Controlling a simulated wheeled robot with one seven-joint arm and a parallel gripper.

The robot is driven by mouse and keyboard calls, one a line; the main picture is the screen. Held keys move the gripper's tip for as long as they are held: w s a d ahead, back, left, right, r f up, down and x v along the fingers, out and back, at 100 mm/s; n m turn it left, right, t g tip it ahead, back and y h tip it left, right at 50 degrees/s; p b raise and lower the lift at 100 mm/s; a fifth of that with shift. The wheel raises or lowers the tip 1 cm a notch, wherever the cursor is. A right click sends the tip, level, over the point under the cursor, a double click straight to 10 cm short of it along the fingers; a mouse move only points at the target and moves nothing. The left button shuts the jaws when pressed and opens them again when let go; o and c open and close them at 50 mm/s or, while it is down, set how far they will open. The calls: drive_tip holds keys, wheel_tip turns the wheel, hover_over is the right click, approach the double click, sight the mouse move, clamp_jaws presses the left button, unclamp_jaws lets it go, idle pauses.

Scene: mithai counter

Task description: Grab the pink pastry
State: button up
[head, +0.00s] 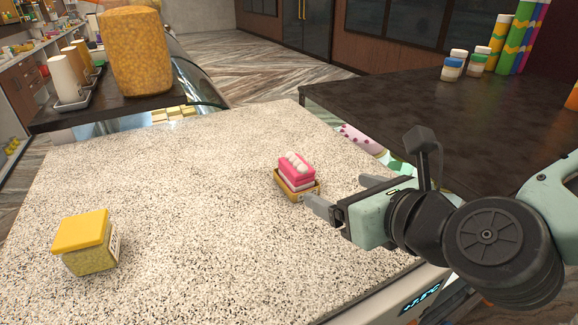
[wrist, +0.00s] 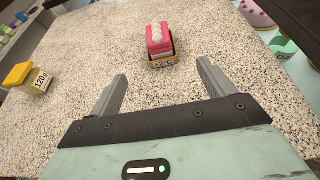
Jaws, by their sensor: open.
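The pink pastry (head: 296,171) has pink and white layers with a white topping and sits in a small golden tray (head: 299,194) on the speckled counter. It also shows in the wrist view (wrist: 158,38), ahead of my fingers and roughly between their lines. A label with dark lettering is on the tray's front. My gripper (head: 342,195) is open and empty, just to the right of the pastry in the head view. In the wrist view both fingers (wrist: 163,88) are spread apart and do not touch the pastry.
A yellow-lidded jar (head: 88,243) stands at the counter's left. The speckled counter (head: 200,220) is clear between jar and pastry. A dark table (head: 440,115) holds small jars and colourful tubes. A large orange-filled container (head: 138,50) and cups stand at the back left.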

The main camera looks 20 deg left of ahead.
sight(306, 177)
drive_tip(key=p+x, duration=0.3)
drive_tip(key=x, duration=0.8)
drive_tip(key=shift+a+f, duration=0.1)
drive_tip(key=shift+a, duration=0.05)
drive_tip(key=p+x, duration=0.3)
drive_tip(key=x, duration=0.2)
drive_tip(key=shift+a+p, duration=0.15)
drive_tip(key=shift+p, duration=0.2)
drive_tip(key=shift+w+a, duration=0.1)
drive_tip(key=shift+w, duration=0.1)
drive_tip(key=c, duration=1.1)
